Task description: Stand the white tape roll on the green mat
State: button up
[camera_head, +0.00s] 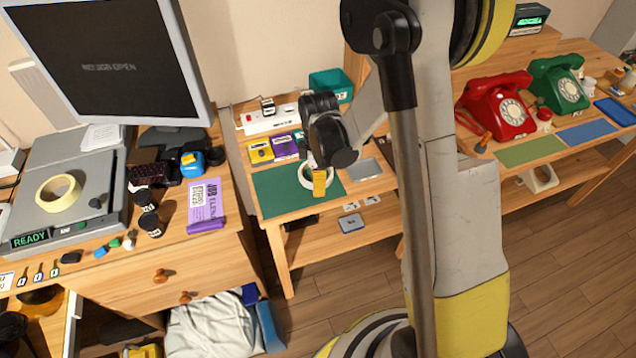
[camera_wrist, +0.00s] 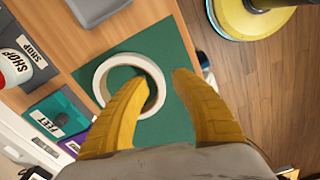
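The white tape roll (camera_wrist: 98,88) shows as a ring on the green mat (camera_wrist: 165,40) in the wrist view. It looks to be lying flat. In the head view the roll (camera_head: 303,172) is partly hidden by my gripper, and the mat (camera_head: 275,198) lies on the low wooden table. My gripper (camera_wrist: 162,75) has two yellow fingers spread apart with a clear gap. The left finger overlaps the ring's opening and hides part of its rim. The right finger is outside the ring. I cannot tell whether either finger touches the roll.
A cream tape roll (camera_head: 58,210) lies on the grey device at the left. A teal box (camera_head: 330,84) and a white power strip (camera_head: 268,121) stand behind the mat. A grey plate (camera_head: 365,168) lies right of it. The mat's front part is clear.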

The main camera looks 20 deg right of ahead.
jog(key=s+r+m+t+p, duration=0.2)
jog(key=s+r+m, duration=0.1)
jog(key=r, duration=0.9)
jog(key=s+r+m+t+p, duration=0.1)
jog(key=s+r+m+p, duration=0.15)
jog(key=r, duration=0.95)
jog(key=s+r+m+t, duration=0.4)
jog(key=s+m, duration=0.5)
jog(key=s, duration=0.1)
jog(key=shift+s+r, duration=0.2)
jog(key=shift+r, duration=0.15)
jog(key=shift+a, duration=0.1)
